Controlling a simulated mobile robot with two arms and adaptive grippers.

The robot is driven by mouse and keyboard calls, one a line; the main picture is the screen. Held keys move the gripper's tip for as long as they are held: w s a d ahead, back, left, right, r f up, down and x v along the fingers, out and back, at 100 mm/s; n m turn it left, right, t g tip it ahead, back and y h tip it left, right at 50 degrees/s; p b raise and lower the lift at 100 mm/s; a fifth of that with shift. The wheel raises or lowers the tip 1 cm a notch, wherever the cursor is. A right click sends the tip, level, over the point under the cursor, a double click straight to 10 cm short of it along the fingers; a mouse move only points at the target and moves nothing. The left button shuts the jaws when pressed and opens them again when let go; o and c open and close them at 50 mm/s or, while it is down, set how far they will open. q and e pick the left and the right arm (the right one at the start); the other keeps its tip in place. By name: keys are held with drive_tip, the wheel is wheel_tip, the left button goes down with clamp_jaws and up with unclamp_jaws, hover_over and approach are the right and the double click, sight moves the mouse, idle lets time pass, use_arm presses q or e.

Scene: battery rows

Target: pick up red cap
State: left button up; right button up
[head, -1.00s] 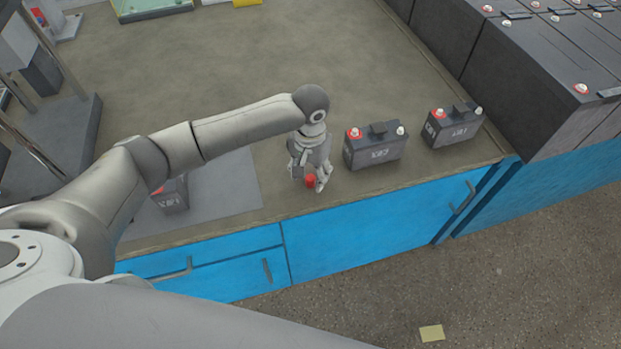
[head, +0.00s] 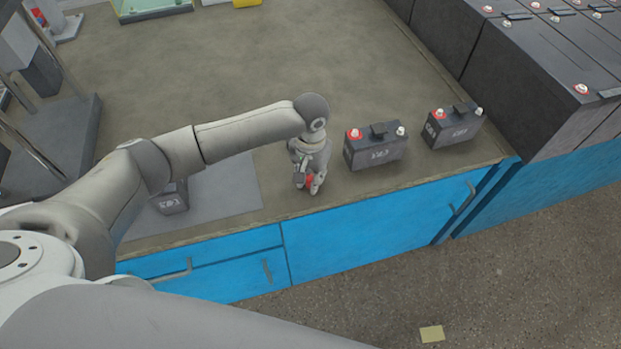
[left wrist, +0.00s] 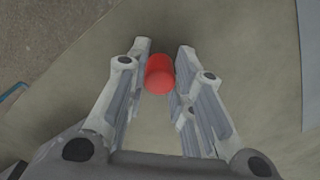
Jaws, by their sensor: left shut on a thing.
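The red cap (head: 309,181) is a small red cylinder near the front edge of the bench. It also shows in the left wrist view (left wrist: 160,74), between the fingertips. My left gripper (head: 309,185) points down at the bench and is shut on the cap; in the left wrist view its two fingers (left wrist: 160,78) stand on either side of it. In the head view the fingers partly hide the cap. I cannot tell whether the cap still touches the bench top. My right gripper is not in view.
Two dark batteries with red and pale terminals stand right of the gripper, a near one (head: 375,150) and a farther one (head: 452,128). Large battery blocks (head: 535,85) stand at right. The bench middle is clear.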

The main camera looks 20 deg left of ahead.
use_arm(q)
drive_tip(key=shift+r, duration=0.65)
drive_tip(key=s+d+r, duration=0.9)
drive_tip(key=s+r, duration=0.1)
drive_tip(key=r, duration=0.1)
drive_tip(key=shift+s+r, duration=0.35)
drive_tip(key=shift+s, duration=0.05)
